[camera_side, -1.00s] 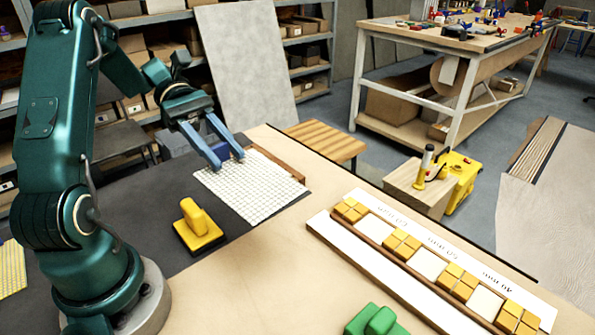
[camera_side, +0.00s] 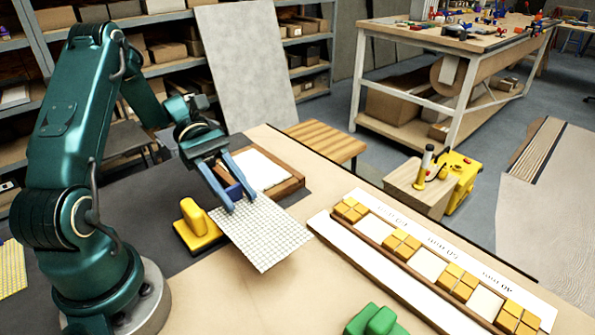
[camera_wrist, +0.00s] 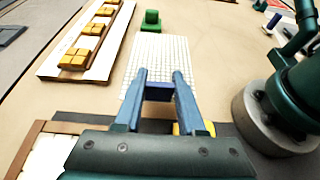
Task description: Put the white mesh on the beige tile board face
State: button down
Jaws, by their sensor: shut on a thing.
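The white mesh (camera_side: 265,238) is a flat sheet with a fine grid. In the wrist view, the mesh (camera_wrist: 160,50) spreads beyond my fingertips (camera_wrist: 160,74). A pale yellow gridded panel (camera_side: 12,268) is cut off at the left edge of the side view; I cannot tell if it is the beige tile board. A wooden-framed tray (camera_side: 288,187) with a white face lies behind my gripper.
A yellow handled block (camera_side: 198,230) stands close left of the mesh. A green handled block (camera_side: 375,322) is at the front. A long white board (camera_side: 368,270) with yellow tile groups lies on the right. The tabletop between them is clear.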

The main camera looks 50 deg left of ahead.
aim_at(268, 221)
jog(key=d+f, duration=0.1)
jog(key=d, duration=0.1)
jog(key=w+d+f, duration=0.1)
jog(key=d, duration=0.1)
jog(key=w+d+f, duration=0.1)
jog(key=d+f, duration=0.1)
jog(key=shift+w, duration=0.1)
jog(key=shift+d+f, duration=0.1)
jog(key=shift+f, duration=1.65)
jog(key=shift+f, duration=0.1)
jog(key=c, duration=0.5)
grip_release()
jog(key=shift+f, duration=0.1)
